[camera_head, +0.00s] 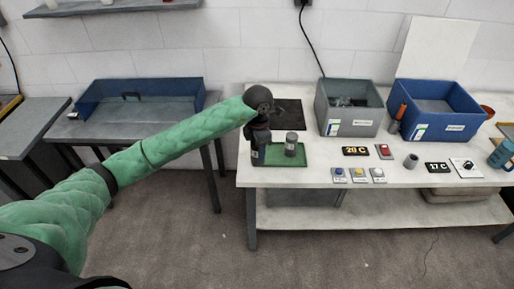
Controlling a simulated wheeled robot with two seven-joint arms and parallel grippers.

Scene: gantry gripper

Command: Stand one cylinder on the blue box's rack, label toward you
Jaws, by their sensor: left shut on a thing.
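My left arm in a green sleeve reaches to the left end of the white table. My left gripper (259,146) points down there, small and dark. It is shut on a dark cylinder (257,157) with a pale label patch, over or on the left part of the green tray (288,161); I cannot tell if it touches. A grey cylinder (291,143) stands upright on the tray, just right of the gripper. A blue box (462,122) with a white label stands at the table's right. Another long, low blue box (168,115) stands on the left table. My right gripper is not in view.
A grey bin (350,125) stands left of the right blue box. Buttons (359,175), displays (437,167) and a small grey cup (411,161) lie along the front. A dark mat (288,113) is behind the tray. A floor gap separates the two tables.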

